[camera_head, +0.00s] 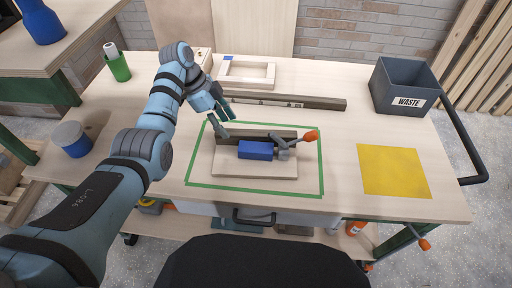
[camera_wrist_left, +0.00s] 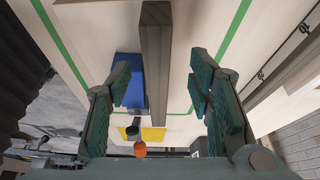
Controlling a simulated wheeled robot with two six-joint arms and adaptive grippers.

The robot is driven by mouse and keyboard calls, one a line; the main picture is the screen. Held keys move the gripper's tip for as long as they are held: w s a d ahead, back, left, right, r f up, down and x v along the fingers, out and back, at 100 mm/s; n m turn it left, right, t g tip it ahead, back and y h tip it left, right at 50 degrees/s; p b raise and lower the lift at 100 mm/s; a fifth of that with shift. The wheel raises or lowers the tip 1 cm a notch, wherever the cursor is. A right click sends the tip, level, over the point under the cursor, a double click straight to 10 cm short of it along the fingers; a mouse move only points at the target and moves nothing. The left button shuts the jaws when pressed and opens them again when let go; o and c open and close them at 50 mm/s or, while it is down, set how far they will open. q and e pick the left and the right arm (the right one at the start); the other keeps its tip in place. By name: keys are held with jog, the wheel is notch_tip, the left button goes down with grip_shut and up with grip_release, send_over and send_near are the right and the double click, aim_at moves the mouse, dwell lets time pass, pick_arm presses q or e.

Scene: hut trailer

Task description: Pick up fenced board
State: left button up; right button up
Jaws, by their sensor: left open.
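The fenced board (camera_head: 230,170) is a pale flat board lying inside a green tape rectangle on the workbench. A dark wooden fence (camera_head: 284,133) stands along its far side, with a blue block (camera_head: 257,150) in front of it. A grey clamp with an orange handle tip (camera_head: 310,136) sits at its right end. My left gripper (camera_head: 225,118) is open above the fence's left end. In the left wrist view the dark fence (camera_wrist_left: 157,50) runs between the open fingers (camera_wrist_left: 160,95), with gaps on both sides. The blue block (camera_wrist_left: 133,92) is partly behind one finger. My right gripper is out of view.
A dark long beam (camera_head: 310,102) and a pale wooden frame (camera_head: 247,84) lie behind the board. A grey waste bin (camera_head: 395,88) stands back right, a yellow sheet (camera_head: 393,170) lies right. A green cup (camera_head: 119,68) and a round blue container (camera_head: 71,139) are at left.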

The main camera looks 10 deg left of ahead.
aim_at(232, 132)
pick_arm(q)
jog(key=x, duration=0.5)
jog(key=shift+s+r, duration=0.1)
jog(key=shift+s, duration=0.1)
grip_shut()
notch_tip(232, 132, up, 10)
jog(key=shift+r, duration=0.1)
jog(key=shift+f, duration=4.5)
jog(key=shift+f, duration=0.1)
